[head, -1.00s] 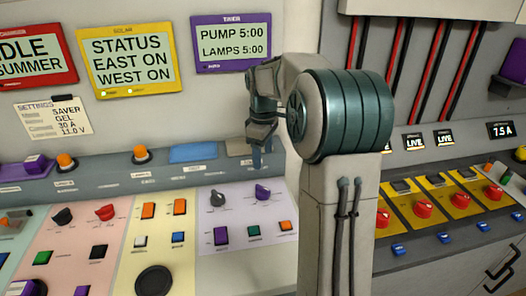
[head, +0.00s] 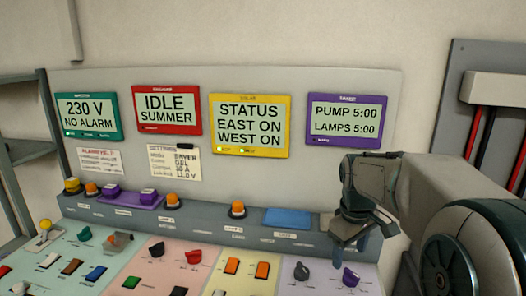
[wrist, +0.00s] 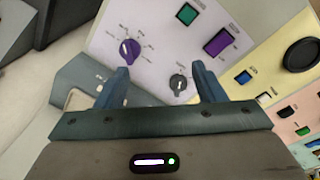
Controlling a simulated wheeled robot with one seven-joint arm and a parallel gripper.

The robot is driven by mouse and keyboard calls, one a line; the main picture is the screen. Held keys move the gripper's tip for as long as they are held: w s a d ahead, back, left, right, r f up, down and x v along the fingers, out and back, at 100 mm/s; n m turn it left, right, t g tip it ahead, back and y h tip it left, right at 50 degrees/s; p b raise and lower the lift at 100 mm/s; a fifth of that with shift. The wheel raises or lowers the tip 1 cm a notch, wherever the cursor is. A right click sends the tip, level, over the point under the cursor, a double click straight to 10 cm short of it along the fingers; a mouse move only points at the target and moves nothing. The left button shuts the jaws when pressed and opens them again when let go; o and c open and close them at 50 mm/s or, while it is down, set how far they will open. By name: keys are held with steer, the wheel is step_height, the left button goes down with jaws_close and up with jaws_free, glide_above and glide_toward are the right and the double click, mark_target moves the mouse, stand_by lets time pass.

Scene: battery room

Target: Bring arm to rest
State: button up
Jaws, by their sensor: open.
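My gripper (wrist: 163,85) is open and empty in the wrist view, its two blue fingers apart above the lilac panel section. A purple knob (wrist: 130,48) and a dark grey knob (wrist: 179,84) lie beyond and between the fingertips, apart from them as far as I can tell. In the head view my gripper (head: 348,240) hangs at the right, fingers down, in front of the console's back ledge. My arm is bent and fills the lower right. The purple knob (head: 350,277) and the grey knob (head: 301,272) show just below the gripper.
The sloped console carries several coloured switches. Above it are the green (head: 88,117), red (head: 167,109), yellow (head: 250,125) and purple (head: 346,122) displays. A settings note (head: 175,162) hangs below the red one. A grey shelf (head: 25,150) stands left; a red-cabled panel (head: 490,120) is right.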

steer(key=s+a+f+m+t, duration=0.1)
steer(key=s+a+f+m, duration=0.1)
steer(key=s, duration=0.6)
steer(key=s+a+f+m+t, duration=0.1)
steer(key=s+a+f+m, duration=0.1)
steer(key=s, duration=0.7)
steer(key=shift+s+a+m+y, duration=0.3)
steer(key=shift+a+m, duration=0.55)
steer(key=shift+m, duration=0.25)
steer(key=shift+f, duration=0.1)
